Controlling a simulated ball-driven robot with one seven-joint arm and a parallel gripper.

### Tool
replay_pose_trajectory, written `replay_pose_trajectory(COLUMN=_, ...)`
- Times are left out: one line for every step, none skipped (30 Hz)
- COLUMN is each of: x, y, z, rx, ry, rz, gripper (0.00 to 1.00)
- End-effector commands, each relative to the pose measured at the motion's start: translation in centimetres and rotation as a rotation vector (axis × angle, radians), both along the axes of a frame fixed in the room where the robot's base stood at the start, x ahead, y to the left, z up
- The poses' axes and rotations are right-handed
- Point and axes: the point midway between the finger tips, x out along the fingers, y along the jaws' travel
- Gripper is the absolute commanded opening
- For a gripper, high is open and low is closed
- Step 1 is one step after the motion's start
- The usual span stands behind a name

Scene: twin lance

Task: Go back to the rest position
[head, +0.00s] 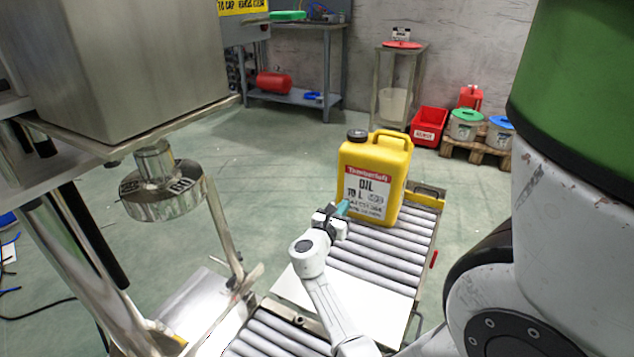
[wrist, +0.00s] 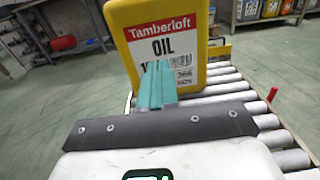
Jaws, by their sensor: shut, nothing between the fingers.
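A yellow oil canister (head: 385,165) with a dark cap and a red and white label stands upright on the far end of the roller conveyor (head: 375,262) in the head view. My gripper (head: 343,207) is just in front of the canister's label. In the wrist view the teal fingers of my gripper (wrist: 157,80) are together, with nothing held. They overlap the lower label of the canister (wrist: 165,20). I cannot tell whether they touch it. The canister's top is cut off in the wrist view.
A steel machine with a round metal head (head: 160,190) stands at the left. A metal plate (head: 203,310) lies below it. A workbench (head: 298,98), a small stand (head: 400,85), a red bin (head: 429,125) and lidded buckets (head: 466,124) stand along the back. The green floor between is open.

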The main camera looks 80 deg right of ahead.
Motion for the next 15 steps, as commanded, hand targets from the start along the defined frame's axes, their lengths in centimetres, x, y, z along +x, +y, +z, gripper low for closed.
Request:
replay_pose_trajectory(x=0.0, y=0.1, z=0.0, rx=0.0, ry=0.0, rz=0.0, gripper=0.0)
replay_pose_trajectory(x=0.0, y=0.1, z=0.0, rx=0.0, ry=0.0, rz=0.0, gripper=0.0)
replay_pose_trajectory(x=0.0, y=0.1, z=0.0, rx=0.0, ry=0.0, rz=0.0, gripper=0.0)
replay_pose_trajectory(x=0.0, y=0.1, z=0.0, rx=0.0, ry=0.0, rz=0.0, gripper=0.0)
replay_pose_trajectory(x=0.0, y=0.1, z=0.0, rx=0.0, ry=0.0, rz=0.0, gripper=0.0)
replay_pose_trajectory(x=0.0, y=0.1, z=0.0, rx=0.0, ry=0.0, rz=0.0, gripper=0.0)
replay_pose_trajectory(x=0.0, y=0.1, z=0.0, rx=0.0, ry=0.0, rz=0.0, gripper=0.0)
replay_pose_trajectory(x=0.0, y=0.1, z=0.0, rx=0.0, ry=0.0, rz=0.0, gripper=0.0)
replay_pose_trajectory(x=0.1, y=0.5, z=0.0, rx=-0.003, ry=-0.024, rz=0.0, gripper=0.0)
replay_pose_trajectory(x=0.2, y=0.9, z=0.0, rx=-0.006, ry=-0.053, rz=-0.002, gripper=0.0)
replay_pose_trajectory(x=0.3, y=1.4, z=-0.1, rx=-0.008, ry=-0.095, rz=-0.002, gripper=0.0)
replay_pose_trajectory(x=0.5, y=2.3, z=-0.2, rx=-0.011, ry=-0.164, rz=-0.007, gripper=0.0)
replay_pose_trajectory(x=0.6, y=3.1, z=-0.3, rx=-0.012, ry=-0.23, rz=-0.01, gripper=0.0)
replay_pose_trajectory(x=0.8, y=4.0, z=-0.5, rx=-0.01, ry=-0.306, rz=-0.016, gripper=0.0)
replay_pose_trajectory(x=1.0, y=5.4, z=-0.9, rx=-0.004, ry=-0.416, rz=-0.026, gripper=0.0)
